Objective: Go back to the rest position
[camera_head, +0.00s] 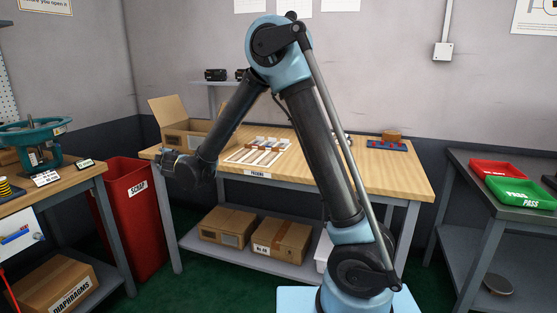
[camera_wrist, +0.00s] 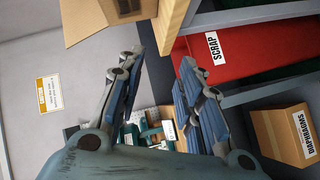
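My gripper (camera_head: 166,160) is at the end of my raised and bent arm, in front of the left end of the middle wooden bench (camera_head: 400,178) in the head view. In the wrist view its two fingers (camera_wrist: 161,60) stand apart with a clear gap and nothing held between them. The teal valve unit (camera_head: 35,137) stands on the left bench, apart from my gripper. Part of a teal thing also shows low between the fingers in the wrist view, mostly hidden by the gripper.
The red SCRAP bin (camera_head: 130,207) stands between the left and middle benches. An open carton (camera_head: 180,130) and a parts tray lie on the middle bench. Red (camera_head: 497,170) and green (camera_head: 520,193) trays lie on the right bench. Cartons sit on the lower shelves.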

